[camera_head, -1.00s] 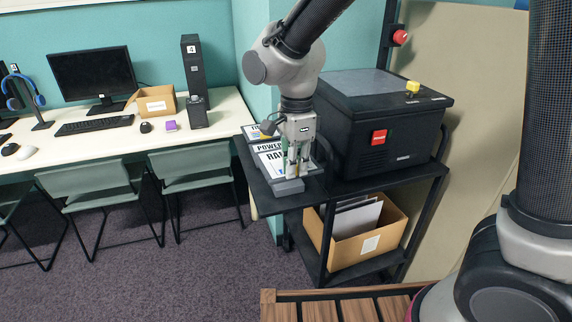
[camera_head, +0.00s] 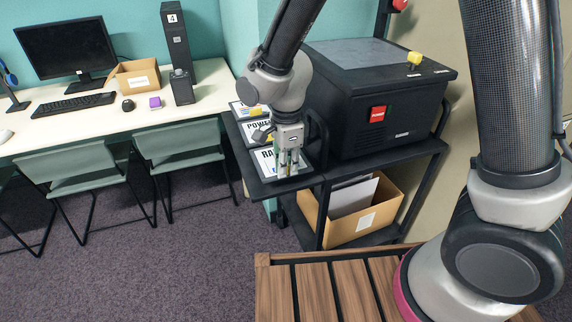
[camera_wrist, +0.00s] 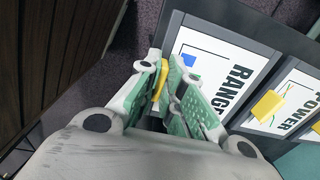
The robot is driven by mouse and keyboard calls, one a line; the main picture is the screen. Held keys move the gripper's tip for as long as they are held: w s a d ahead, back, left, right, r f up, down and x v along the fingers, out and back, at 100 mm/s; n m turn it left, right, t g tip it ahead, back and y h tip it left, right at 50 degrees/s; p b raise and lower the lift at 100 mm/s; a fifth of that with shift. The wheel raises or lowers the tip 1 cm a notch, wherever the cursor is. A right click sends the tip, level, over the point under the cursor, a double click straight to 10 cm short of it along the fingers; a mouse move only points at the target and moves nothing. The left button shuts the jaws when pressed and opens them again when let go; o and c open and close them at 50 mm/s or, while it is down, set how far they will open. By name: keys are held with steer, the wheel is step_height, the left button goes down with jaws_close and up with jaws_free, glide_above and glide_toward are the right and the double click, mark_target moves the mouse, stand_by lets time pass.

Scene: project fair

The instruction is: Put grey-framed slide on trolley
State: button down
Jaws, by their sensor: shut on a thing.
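My gripper (camera_head: 288,163) is over the black side shelf (camera_head: 262,190) of a black shelved stand, at the RANGE card (camera_head: 265,168). In the wrist view my gripper (camera_wrist: 165,100) is shut on a thin piece with a yellow upper edge (camera_wrist: 163,75), held upright between the green pads. The fingers hide most of it, so I cannot tell its frame colour. I see no clearly grey-framed slide elsewhere. The stand looks like the trolley, though its wheels are not clear.
A black machine (camera_head: 372,112) with a yellow knob stands right beside the gripper. A POWER card (camera_head: 258,128) bears a yellow piece. A cardboard box (camera_head: 352,228) sits on the lower shelf. A wooden slatted surface (camera_head: 318,290) lies in front. A desk (camera_head: 75,130) and chairs stand left.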

steer(key=shift+f, duration=0.15)
steer(key=c, duration=1.6)
jaws_free()
steer(key=shift+o, duration=0.2)
step_height(320, 180, up, 12)
steer(key=d+r+n+t, duration=0.1)
steer(key=d+r+n, duration=0.15)
steer(key=d, duration=0.35)
steer(key=d+r+n, duration=0.1)
steer(key=d+r, duration=0.3)
steer(key=d, duration=0.2)
steer(key=s+d+r+n+t, duration=0.1)
steer(key=s+d+n, duration=0.4)
steer(key=d, duration=0.5)
steer(key=s+d+r+n+t, duration=0.2)
steer(key=s+d+r+n, duration=0.1)
steer(key=s+d+n, duration=0.3)
steer(key=s+d, duration=0.2)
steer(key=d, duration=0.2)
steer(key=shift+s+r, duration=0.3)
steer(key=shift+s, duration=0.1)
